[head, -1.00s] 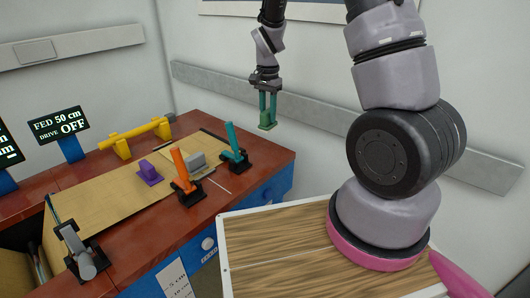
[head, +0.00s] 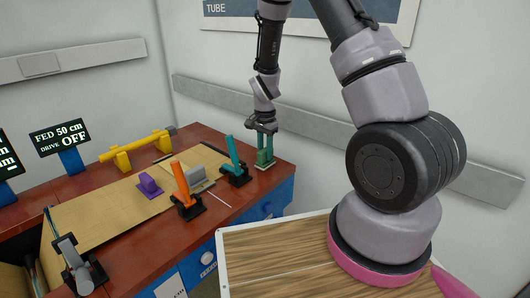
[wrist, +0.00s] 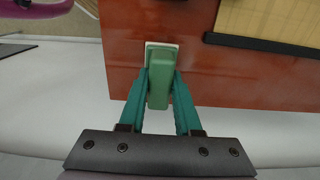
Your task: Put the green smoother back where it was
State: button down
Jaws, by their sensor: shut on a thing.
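The green smoother (wrist: 159,82) is between the teal fingers of my gripper (wrist: 161,92), which is shut on it. In the wrist view its base overlaps a pale patch (wrist: 149,45) near the edge of the red-brown bench top. In the head view my gripper (head: 265,150) points down with the green smoother (head: 265,164) at the bench's far right corner. The smoother looks upright, at or very near the bench surface; I cannot tell whether it touches.
The teal lever (head: 234,164) stands just left of my gripper, with the orange lever (head: 183,184) nearer. A purple block (head: 149,185) and a grey block (head: 194,174) sit on the tan sheet (head: 108,211). A yellow bar (head: 140,144) is at the back.

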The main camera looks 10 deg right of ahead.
jog(key=c, duration=0.6)
grip_release()
jog(key=shift+f, duration=0.1)
notch_tip(320, 180, up, 13)
notch_tip(320, 180, up, 9)
jog(key=n+t+y, duration=0.1)
send_over(265, 150)
jog(key=s+d, duration=0.2)
jog(key=s, duration=0.1)
jog(key=s+d+r+n+t, duration=0.2)
jog(key=s+r+t, duration=0.1)
jog(key=s+r, duration=0.5)
jog(key=s+d+r+n+t+y, duration=0.1)
jog(key=s+d+r+n+t, duration=0.1)
jog(key=s+r, duration=0.7)
jog(key=shift+s+n+t, duration=0.6)
jog(key=shift+s+n, duration=0.2)
jog(key=shift+s, duration=0.25)
